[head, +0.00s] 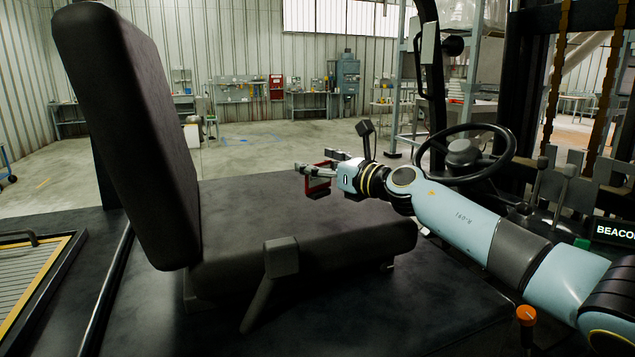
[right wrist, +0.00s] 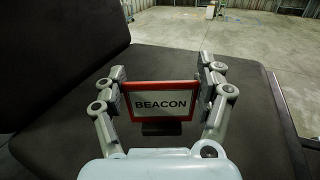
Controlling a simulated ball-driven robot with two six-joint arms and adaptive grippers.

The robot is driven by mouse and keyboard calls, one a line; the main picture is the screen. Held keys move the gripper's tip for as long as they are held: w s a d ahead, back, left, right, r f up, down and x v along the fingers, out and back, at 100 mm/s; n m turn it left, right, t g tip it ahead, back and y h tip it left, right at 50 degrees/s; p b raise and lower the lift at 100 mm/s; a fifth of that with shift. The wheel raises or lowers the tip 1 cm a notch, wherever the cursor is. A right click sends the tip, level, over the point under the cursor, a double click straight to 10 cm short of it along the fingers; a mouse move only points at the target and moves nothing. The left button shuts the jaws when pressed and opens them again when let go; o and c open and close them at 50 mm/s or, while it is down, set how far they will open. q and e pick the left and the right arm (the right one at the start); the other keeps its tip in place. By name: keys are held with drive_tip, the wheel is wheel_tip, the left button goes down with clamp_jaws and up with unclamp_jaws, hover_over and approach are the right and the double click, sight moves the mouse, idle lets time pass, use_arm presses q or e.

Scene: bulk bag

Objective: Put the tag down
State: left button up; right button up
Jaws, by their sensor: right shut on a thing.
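The tag (right wrist: 160,102) is a red-framed card reading "BEACON" in the right wrist view. It also shows in the head view as a small red frame (head: 318,178). My right gripper (right wrist: 160,98) is shut on it, with a finger at each side edge. In the head view my right gripper (head: 325,166) is over the dark seat cushion (head: 290,215). A dark block-like shape shows just below the tag in the wrist view; I cannot tell whether the tag touches the seat. My left gripper is not in view.
The tall seat backrest (head: 130,130) stands at the left. A steering wheel (head: 465,155) and levers (head: 565,175) are at the right. A black sign (head: 614,232) with "BEACO" visible sits at the right edge. An orange-topped knob (head: 526,315) stands at the front. Much of the cushion is clear.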

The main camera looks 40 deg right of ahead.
sight(319, 182)
drive_tip(key=shift+f+b, duration=1.3)
drive_tip(key=shift+f, duration=0.8)
drive_tip(key=shift+f, duration=0.1)
drive_tip(key=o, duration=1.2)
drive_tip(key=shift+r, duration=0.2)
drive_tip(key=s, duration=0.3)
drive_tip(key=s+d+b, duration=0.1)
drive_tip(key=s, duration=0.6)
drive_tip(key=shift+s+d+f+b, duration=0.25)
drive_tip(key=shift+s+d+b, duration=0.1)
drive_tip(key=shift+s+r, duration=0.2)
drive_tip(key=shift+s, duration=0.35)
